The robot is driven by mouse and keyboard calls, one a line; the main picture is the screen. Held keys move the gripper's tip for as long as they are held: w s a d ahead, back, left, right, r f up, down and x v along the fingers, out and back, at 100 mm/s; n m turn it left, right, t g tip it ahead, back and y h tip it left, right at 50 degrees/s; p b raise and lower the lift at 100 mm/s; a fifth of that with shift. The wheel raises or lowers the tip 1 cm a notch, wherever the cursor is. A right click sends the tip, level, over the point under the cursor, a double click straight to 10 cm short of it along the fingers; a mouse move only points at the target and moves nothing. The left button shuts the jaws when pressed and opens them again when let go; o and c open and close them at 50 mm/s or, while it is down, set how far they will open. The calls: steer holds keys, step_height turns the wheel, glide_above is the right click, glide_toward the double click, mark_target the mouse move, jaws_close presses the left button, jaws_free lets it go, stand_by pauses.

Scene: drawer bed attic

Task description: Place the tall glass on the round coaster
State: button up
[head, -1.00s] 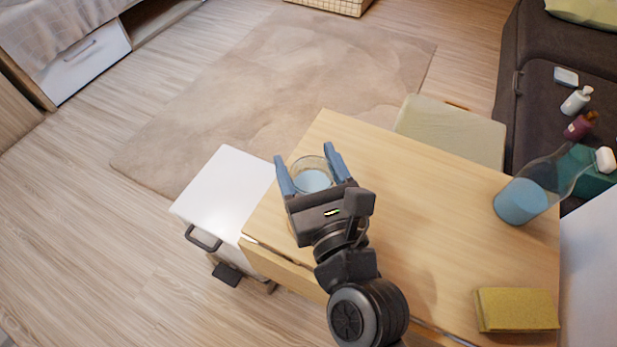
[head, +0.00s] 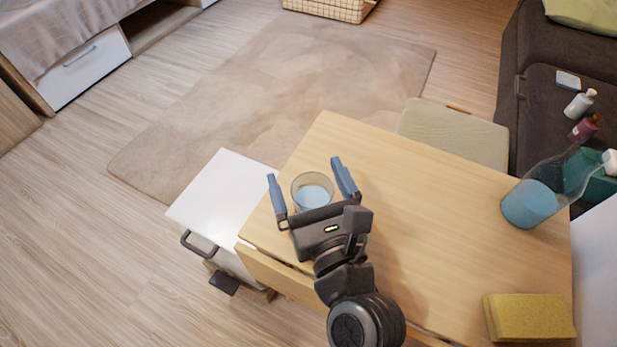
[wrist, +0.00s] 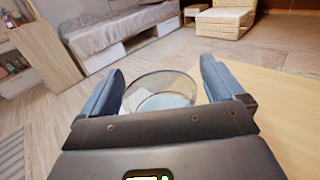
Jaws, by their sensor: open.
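The tall glass (head: 312,191) is clear with pale blue liquid and stands near the left edge of the wooden table. In the wrist view the glass (wrist: 160,92) shows between the fingers, its lower part hidden by the gripper body. My gripper (head: 305,170) is open, one finger on each side of the glass, with a gap on both sides. The round coaster is not visible in either view; I cannot tell whether it lies under the glass or elsewhere.
A bottle with blue liquid (head: 530,203) stands at the table's right side, and a yellow sponge-like block (head: 528,317) lies at the front right. A white-topped cabinet (head: 222,193) adjoins the table's left. The middle of the table (head: 420,220) is bare.

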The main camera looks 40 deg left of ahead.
steer(key=shift+r, duration=0.2)
steer(key=v, duration=1.2)
steer(key=shift+d, duration=0.1)
